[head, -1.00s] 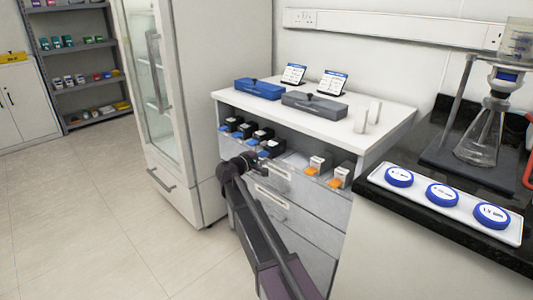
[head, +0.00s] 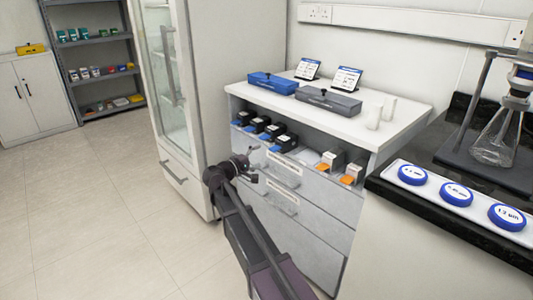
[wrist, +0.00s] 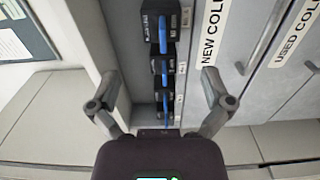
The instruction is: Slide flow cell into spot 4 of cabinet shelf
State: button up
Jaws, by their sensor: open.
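Several black flow cells with blue tabs stand in a row at the left of the cabinet shelf. The rightmost black flow cell (head: 286,142) lines up with the others and sits on the shelf. The wrist view shows the black cells in a line, the nearest-looking one (wrist: 165,22) at the top. My gripper (head: 253,165) is open and empty, in front of the cabinet and apart from the cells. In the wrist view its fingers (wrist: 161,76) are spread wide on either side of the row. The spot numbers are too small to read.
Two white cells with orange tabs (head: 331,159) sit at the shelf's right, with a gap beside them. Blue (head: 272,83) and grey (head: 328,101) boxes stand on the cabinet top. Drawers (head: 284,170) lie below the shelf. A glass-door fridge (head: 165,90) is close on the left.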

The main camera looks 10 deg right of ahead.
jog(key=shift+v, duration=1.1)
jog(key=shift+s, duration=0.1)
